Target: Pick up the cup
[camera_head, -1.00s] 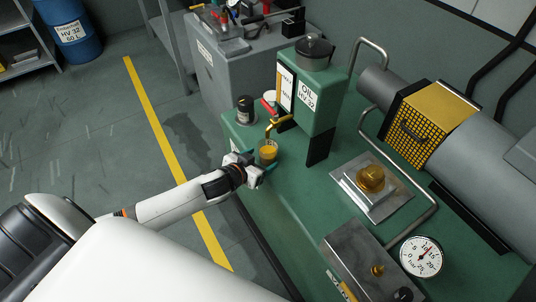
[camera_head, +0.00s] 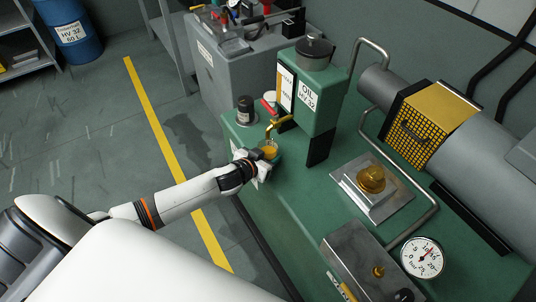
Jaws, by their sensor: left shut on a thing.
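The cup (camera_head: 269,150) is a small clear vessel with amber liquid in it. It is upright under the brass tap (camera_head: 279,123) of the green oil tank (camera_head: 318,87). My left gripper (camera_head: 262,157) reaches in from the left and is shut on the cup. The gripper and its fingers hide the cup's lower part, so I cannot tell whether it touches the green console (camera_head: 300,195). My right gripper is not in view.
A brass cap (camera_head: 371,179) on a metal plate and a gauge (camera_head: 422,257) lie to the right. A blue drum (camera_head: 70,30) stands far left.

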